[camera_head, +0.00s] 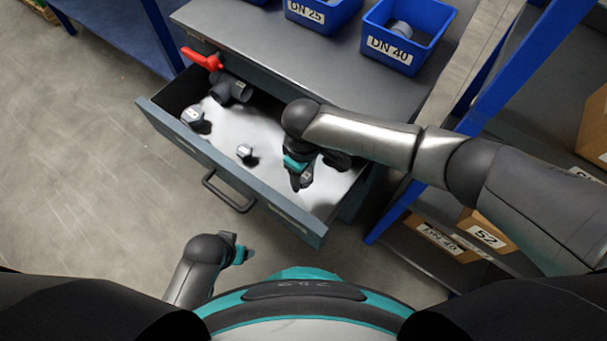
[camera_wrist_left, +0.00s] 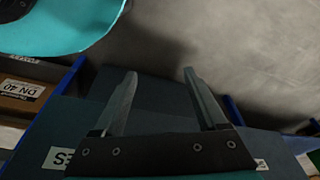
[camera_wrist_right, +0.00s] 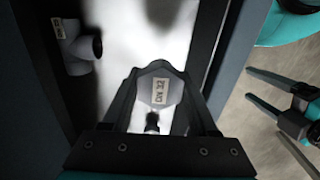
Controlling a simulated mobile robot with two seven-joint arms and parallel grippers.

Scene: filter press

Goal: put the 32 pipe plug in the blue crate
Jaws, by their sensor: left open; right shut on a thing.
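The 32 pipe plug (camera_wrist_right: 158,88) is a grey fitting with a pale "DN 32" label, between the fingers of my right gripper in the right wrist view. My right gripper (camera_head: 299,178) is shut on it, over the right part of the open drawer (camera_head: 265,210). In the head view the plug is mostly hidden by the gripper. My left gripper (camera_wrist_left: 160,75) is open and empty, in front of the drawer.
The drawer's white bottom carries a red-handled valve (camera_head: 205,60), a labelled grey fitting (camera_head: 196,120) and a smaller one (camera_head: 246,153). A blue-posted shelf (camera_head: 400,205) with labelled boxes stands right. The cabinet top before the crates is clear.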

